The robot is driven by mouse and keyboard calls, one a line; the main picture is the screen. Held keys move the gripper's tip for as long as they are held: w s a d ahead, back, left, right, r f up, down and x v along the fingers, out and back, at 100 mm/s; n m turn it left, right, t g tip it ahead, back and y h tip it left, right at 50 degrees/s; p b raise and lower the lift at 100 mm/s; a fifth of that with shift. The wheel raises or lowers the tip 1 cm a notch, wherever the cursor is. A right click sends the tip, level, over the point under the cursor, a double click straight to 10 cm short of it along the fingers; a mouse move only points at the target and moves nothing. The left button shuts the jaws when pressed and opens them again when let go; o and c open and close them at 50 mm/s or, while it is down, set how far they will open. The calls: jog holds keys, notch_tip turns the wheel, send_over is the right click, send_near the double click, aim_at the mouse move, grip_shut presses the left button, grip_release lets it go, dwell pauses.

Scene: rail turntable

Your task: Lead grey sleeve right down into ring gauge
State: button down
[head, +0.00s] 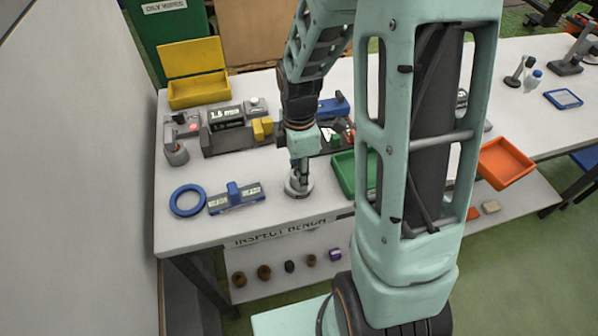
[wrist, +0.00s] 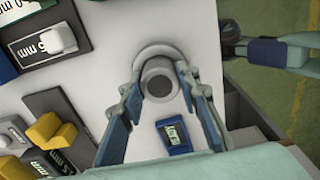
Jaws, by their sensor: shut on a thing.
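The ring gauge is a pale grey round piece (head: 292,190) near the bench's front edge; it also shows in the wrist view (wrist: 158,47). My gripper (head: 300,172) points down directly over it. In the wrist view my gripper (wrist: 160,86) has one finger on each side of the grey sleeve (wrist: 160,84) and is shut on it. The sleeve's round top end faces the camera, and its far end overlaps the ring gauge. The sleeve's lower end is hidden, so I cannot tell how deep it sits in the ring.
A blue ring (head: 187,200) and a blue labelled block (head: 237,198) lie left of the gauge. A green tray (head: 346,178) is close on the right. A grey display unit (head: 226,127) and yellow box (head: 198,92) stand behind. The bench's front edge is near.

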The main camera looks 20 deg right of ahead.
jog(key=shift+f, duration=0.35)
dwell(0.5)
jog(key=c, duration=1.4)
grip_release()
jog(key=shift+r, duration=0.1)
